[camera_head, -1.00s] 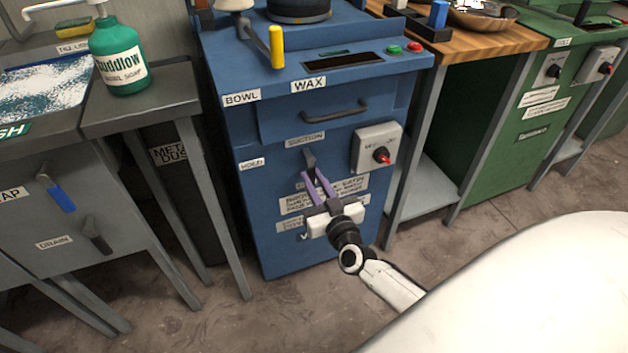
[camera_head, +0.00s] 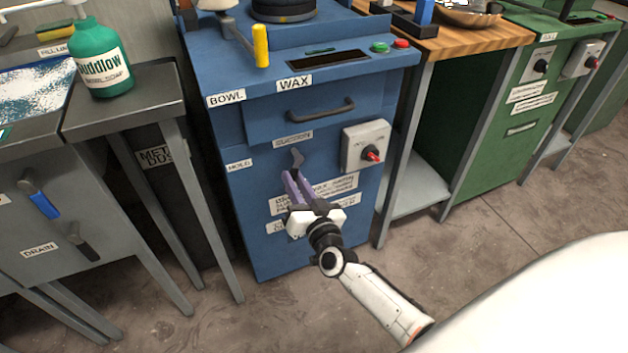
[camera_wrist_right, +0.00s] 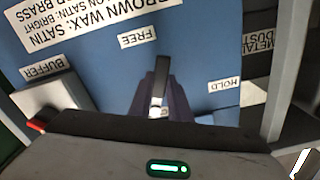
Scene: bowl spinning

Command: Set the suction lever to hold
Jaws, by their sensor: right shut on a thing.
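The suction lever (camera_head: 297,158) is a dark handle on the front of the blue cabinet (camera_head: 265,225), below the SUCTION label (camera_head: 292,138). The HOLD label (camera_head: 239,165) is to its left. My right gripper (camera_head: 291,180), with purple fingers, is shut on the lever. In the right wrist view the lever (camera_wrist_right: 159,82) stands between the fingers (camera_wrist_right: 160,100). There the FREE label (camera_wrist_right: 137,37) is above the lever and the HOLD label (camera_wrist_right: 224,86) is to the right. The lever's lower part is hidden by the fingers. My left gripper is out of view.
A grey switch box with a red-tipped knob (camera_head: 366,146) is right of the lever. A drawer handle (camera_head: 320,110) is above. A grey sink bench (camera_head: 150,105) with a green soap bottle (camera_head: 102,62) stands left, and a wooden-topped bench (camera_head: 460,38) stands right.

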